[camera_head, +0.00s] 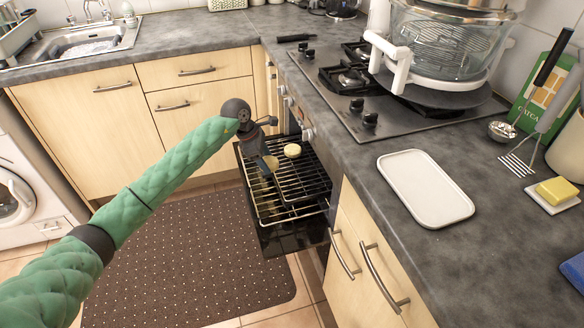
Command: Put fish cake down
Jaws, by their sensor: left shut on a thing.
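My left gripper (266,170) reaches down over the open oven at the middle of the view. It is shut on a tan fish cake (272,162), partly hidden by the fingers. The fish cake is at or just above the wire oven rack (295,188); I cannot tell whether it touches. A second pale yellow round fish cake (292,150) lies on the rack, just right of the gripper. My right gripper is not in view.
The open oven door (285,238) is below the rack. The hob (365,90) carries a large glass cooker (445,45). A brown mat (190,260) covers the floor.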

